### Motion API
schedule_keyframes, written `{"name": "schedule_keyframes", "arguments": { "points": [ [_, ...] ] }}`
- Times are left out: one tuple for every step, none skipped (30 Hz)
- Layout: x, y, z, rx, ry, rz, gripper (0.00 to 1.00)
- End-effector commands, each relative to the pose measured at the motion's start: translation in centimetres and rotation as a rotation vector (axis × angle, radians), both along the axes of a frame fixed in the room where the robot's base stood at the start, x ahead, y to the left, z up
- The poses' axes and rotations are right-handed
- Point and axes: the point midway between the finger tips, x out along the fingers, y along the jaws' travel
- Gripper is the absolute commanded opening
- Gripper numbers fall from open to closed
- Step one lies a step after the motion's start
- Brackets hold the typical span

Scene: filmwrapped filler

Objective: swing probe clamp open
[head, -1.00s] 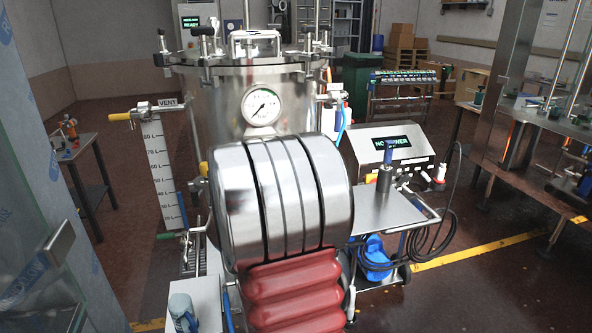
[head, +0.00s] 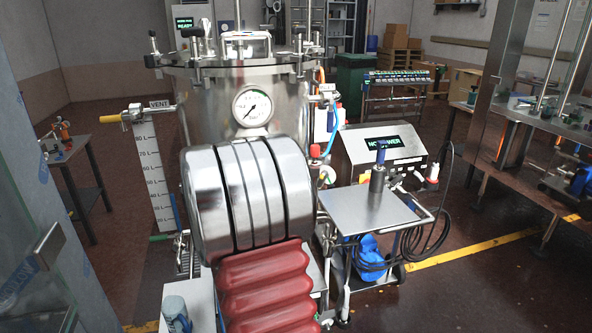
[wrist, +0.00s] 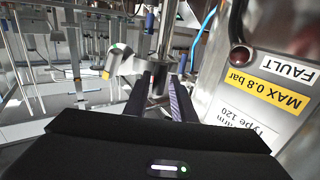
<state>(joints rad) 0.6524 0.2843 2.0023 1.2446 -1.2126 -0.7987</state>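In the wrist view my gripper (wrist: 161,88) has its two dark fingers apart. A metal fitting below a vertical rod (wrist: 165,35) shows beyond and between the fingertips; I cannot tell whether they touch it. A pale metal bracket, possibly the probe clamp (wrist: 125,63), reaches left from that rod. I cannot tell whether it is open or shut. In the head view my large silver and red arm hides the gripper and part of the steel vessel (head: 213,112). The probe clamp cannot be made out there.
A cart (head: 350,212) at right carries a NO POWER control box (head: 384,152) and a metal holder with a blue-topped rod (head: 378,180). Black cable hangs beside it. A labelled metal surface (wrist: 262,95) stands close right of my fingers. A glossy panel is at far left.

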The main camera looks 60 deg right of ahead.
Motion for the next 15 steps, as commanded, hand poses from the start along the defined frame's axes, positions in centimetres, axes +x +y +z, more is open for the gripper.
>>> {"name": "schedule_keyframes", "arguments": {
  "points": [
    [-0.08, -0.03, 0.04, -0.001, -0.001, -0.002, 0.27],
    [-0.1, -0.04, 0.06, -0.001, -0.001, -0.002, 0.29],
    [-0.13, -0.06, 0.08, -0.001, -0.001, -0.003, 0.32],
    [-0.15, -0.07, 0.09, -0.002, -0.001, -0.003, 0.33],
    [-0.17, -0.08, 0.11, -0.002, -0.001, -0.004, 0.33],
    [-0.19, -0.09, 0.12, -0.002, -0.001, -0.004, 0.33],
    [-0.21, -0.1, 0.13, -0.002, -0.002, -0.005, 0.33],
    [-0.22, -0.1, 0.14, -0.002, -0.002, -0.005, 0.33],
    [-0.23, -0.11, 0.15, -0.003, -0.001, -0.005, 0.33],
    [-0.24, -0.11, 0.18, -0.003, -0.001, -0.005, 0.33],
    [-0.23, -0.11, 0.22, -0.003, -0.001, -0.005, 0.33],
    [-0.24, -0.12, 0.32, -0.003, -0.002, -0.006, 0.33],
    [-0.24, -0.12, 0.43, -0.003, -0.002, -0.006, 0.33],
    [-0.24, -0.12, 0.58, -0.005, -0.003, -0.006, 0.33],
    [-0.24, -0.11, 0.86, -0.005, -0.003, -0.006, 0.33]
  ]
}}
